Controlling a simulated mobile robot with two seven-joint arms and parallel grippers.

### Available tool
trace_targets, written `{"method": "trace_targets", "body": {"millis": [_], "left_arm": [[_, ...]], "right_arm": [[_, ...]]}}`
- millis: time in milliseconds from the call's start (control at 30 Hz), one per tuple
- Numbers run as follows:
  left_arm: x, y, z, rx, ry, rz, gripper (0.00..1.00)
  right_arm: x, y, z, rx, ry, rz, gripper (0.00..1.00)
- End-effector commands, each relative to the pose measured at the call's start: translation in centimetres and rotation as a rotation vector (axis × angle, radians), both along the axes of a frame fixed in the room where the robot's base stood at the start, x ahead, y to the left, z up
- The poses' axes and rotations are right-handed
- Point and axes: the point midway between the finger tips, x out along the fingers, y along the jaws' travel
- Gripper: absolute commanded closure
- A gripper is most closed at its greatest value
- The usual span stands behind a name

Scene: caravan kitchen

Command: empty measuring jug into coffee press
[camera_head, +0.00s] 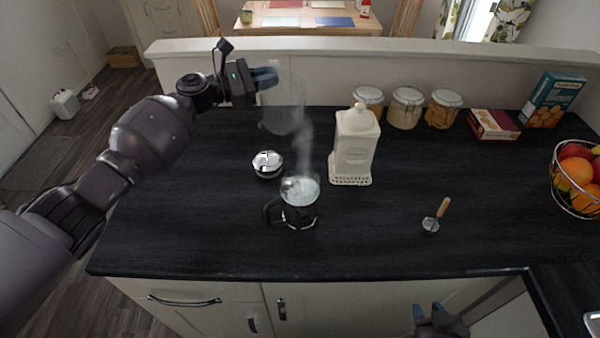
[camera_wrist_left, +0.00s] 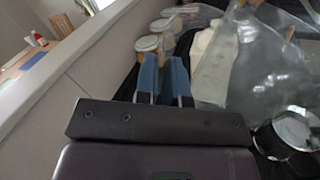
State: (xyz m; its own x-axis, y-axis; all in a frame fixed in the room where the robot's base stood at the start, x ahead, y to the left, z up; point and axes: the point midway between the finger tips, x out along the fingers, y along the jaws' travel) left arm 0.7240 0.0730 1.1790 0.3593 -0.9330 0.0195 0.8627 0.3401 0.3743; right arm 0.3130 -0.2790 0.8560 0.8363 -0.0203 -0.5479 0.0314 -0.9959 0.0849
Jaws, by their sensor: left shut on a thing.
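The clear measuring jug (camera_head: 283,120) is in my left gripper (camera_head: 266,76), above the counter and behind the coffee press. The jug is see-through, so its tilt and contents are hard to tell. In the left wrist view, the blue fingers of my left gripper (camera_wrist_left: 162,75) are beside the clear jug (camera_wrist_left: 268,60). The glass coffee press (camera_head: 300,214) stands upright on the counter, its dark handle to the left, with a pale surface inside and steam above. A round silver lid-like piece (camera_head: 267,164) lies behind it. My right gripper (camera_head: 437,314) is low at the front, empty, fingers apart.
A white lidded canister (camera_head: 355,150) stands right of the press. Several glass jars (camera_head: 406,108), boxes (camera_head: 494,125) and a fruit basket (camera_head: 577,200) line the back and right. A wooden-handled tool (camera_head: 437,215) lies on the counter (camera_head: 200,220). The front left counter is clear.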

Motion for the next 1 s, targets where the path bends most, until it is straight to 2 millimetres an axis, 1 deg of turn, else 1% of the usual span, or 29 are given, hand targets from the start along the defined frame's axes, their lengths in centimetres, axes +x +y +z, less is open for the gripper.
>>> {"method": "trace_targets", "body": {"millis": [100, 300, 500, 700, 1000], "left_arm": [[0.8, 0.1, -0.4, -0.033, 0.09, 0.001, 1.0], [1.9, 0.5, -1.7, -0.091, 0.255, 0.002, 1.0], [2.3, 0.6, -2.4, -0.125, 0.359, 0.002, 1.0], [2.5, 0.7, -2.7, -0.14, 0.405, 0.002, 1.0], [2.5, 0.7, -2.7, -0.141, 0.408, 0.002, 1.0]], "right_arm": [[-0.4, 0.0, 0.4, 0.0, 0.012, -0.001, 0.64], [-0.3, 0.0, 0.2, 0.0, 0.013, -0.002, 0.64], [-0.1, 0.0, 0.4, 0.002, 0.007, -0.001, 0.64], [0.0, 0.1, 0.5, 0.003, 0.003, -0.001, 0.64], [0.0, 0.1, 0.6, 0.003, 0.001, -0.001, 0.64]]}}
